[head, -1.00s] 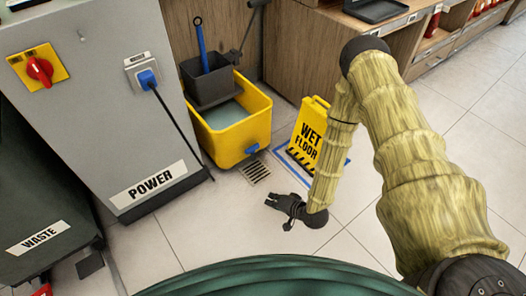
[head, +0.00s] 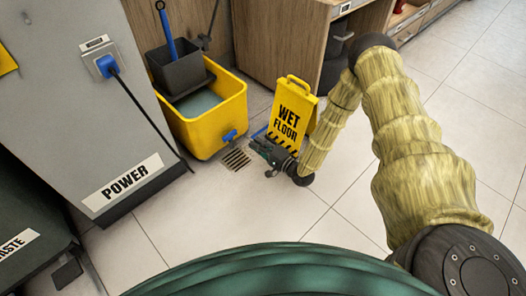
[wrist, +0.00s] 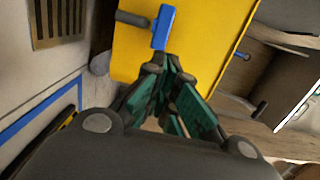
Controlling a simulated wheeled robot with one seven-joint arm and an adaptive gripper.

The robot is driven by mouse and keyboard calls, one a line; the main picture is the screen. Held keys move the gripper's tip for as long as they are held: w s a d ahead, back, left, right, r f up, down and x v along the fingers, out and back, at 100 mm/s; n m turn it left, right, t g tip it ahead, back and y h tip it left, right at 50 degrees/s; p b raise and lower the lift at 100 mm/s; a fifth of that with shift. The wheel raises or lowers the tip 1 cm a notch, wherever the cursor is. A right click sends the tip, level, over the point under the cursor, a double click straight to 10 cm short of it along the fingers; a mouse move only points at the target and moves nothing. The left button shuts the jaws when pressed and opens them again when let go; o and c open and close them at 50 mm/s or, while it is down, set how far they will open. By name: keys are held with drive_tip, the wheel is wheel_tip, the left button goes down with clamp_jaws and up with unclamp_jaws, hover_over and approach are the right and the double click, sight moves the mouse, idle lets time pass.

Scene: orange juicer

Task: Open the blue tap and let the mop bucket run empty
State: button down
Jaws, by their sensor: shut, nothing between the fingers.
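The yellow mop bucket (head: 205,128) stands against the wooden cabinet, with grey-blue water (head: 198,102) in it. The blue tap (head: 229,135) is low on its front, above a floor drain grate (head: 236,159). My gripper (head: 256,146) is just right of the tap, low over the floor and apart from it. In the wrist view the tap's blue handle (wrist: 162,27) and grey spout (wrist: 132,18) are ahead of my gripper (wrist: 164,66). Its fingers are together and empty. A gap to the handle seems to remain, though its depth is hard to judge. No flowing water shows.
A yellow wet-floor sign (head: 292,112) stands close behind and right of my gripper. The grey power cabinet (head: 75,95) is left of the bucket, its black cable (head: 150,120) hanging down. A dark wringer with a blue-handled mop (head: 168,30) sits on the bucket. Front floor is clear.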

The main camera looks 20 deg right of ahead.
sight(230, 136)
drive_tip(key=b+x, duration=0.4)
drive_tip(key=x, duration=0.4)
